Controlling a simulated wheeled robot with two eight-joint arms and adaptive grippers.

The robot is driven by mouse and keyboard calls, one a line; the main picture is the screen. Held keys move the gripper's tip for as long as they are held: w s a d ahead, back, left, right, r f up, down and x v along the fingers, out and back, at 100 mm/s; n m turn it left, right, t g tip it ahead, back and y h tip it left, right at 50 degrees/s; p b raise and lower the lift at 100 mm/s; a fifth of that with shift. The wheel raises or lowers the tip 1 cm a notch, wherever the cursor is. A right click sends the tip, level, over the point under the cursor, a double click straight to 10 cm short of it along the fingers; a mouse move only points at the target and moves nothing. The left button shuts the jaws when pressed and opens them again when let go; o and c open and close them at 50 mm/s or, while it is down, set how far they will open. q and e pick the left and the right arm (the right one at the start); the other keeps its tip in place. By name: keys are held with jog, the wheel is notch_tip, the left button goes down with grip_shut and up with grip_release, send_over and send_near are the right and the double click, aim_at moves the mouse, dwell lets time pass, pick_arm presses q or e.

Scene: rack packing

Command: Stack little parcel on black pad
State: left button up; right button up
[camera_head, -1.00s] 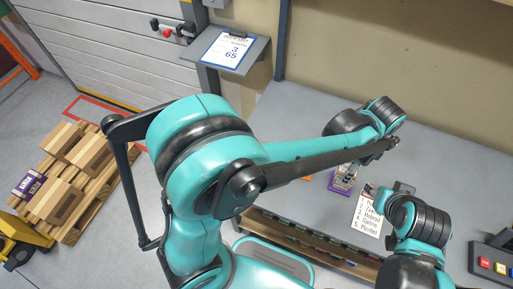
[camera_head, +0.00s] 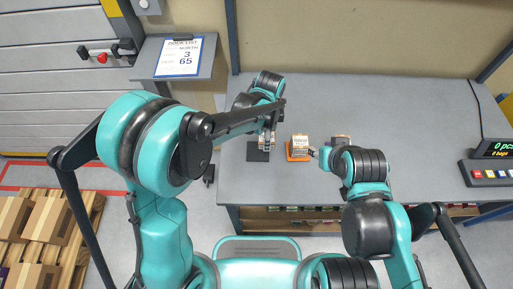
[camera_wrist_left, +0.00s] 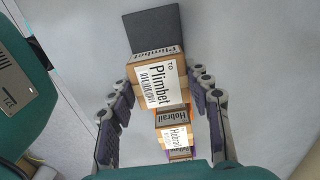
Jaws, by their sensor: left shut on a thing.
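My left gripper (camera_head: 267,143) is shut on a small brown parcel (camera_wrist_left: 158,84) with a white label reading "Plimbet". The parcel sits between its two fingers in the left wrist view. The black pad (camera_head: 258,156) lies on the table by this parcel in the head view. In the left wrist view the pad (camera_wrist_left: 148,28) shows just beyond the parcel, which hides part of it. I cannot tell whether the parcel touches anything below. My right gripper (camera_head: 316,153) is close to the orange pad; its fingers are too small to read.
A parcel labelled "Hobrail" (camera_wrist_left: 171,119) stands on an orange pad (camera_head: 297,156), right of the black pad. Another parcel (camera_head: 340,140) stands farther right, partly behind my right arm. A button panel (camera_head: 488,172) is at the table's right. The table behind the parcels is clear.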

aim_at(258, 151)
pick_arm(q)
jog(key=a+f, duration=0.2)
jog(key=a, duration=0.1)
jog(key=shift+b, duration=0.3)
jog(key=shift+f+b, duration=0.8)
jog(key=shift+f, duration=1.1)
jog(key=shift+f, duration=0.15)
jog(key=o, duration=1.2)
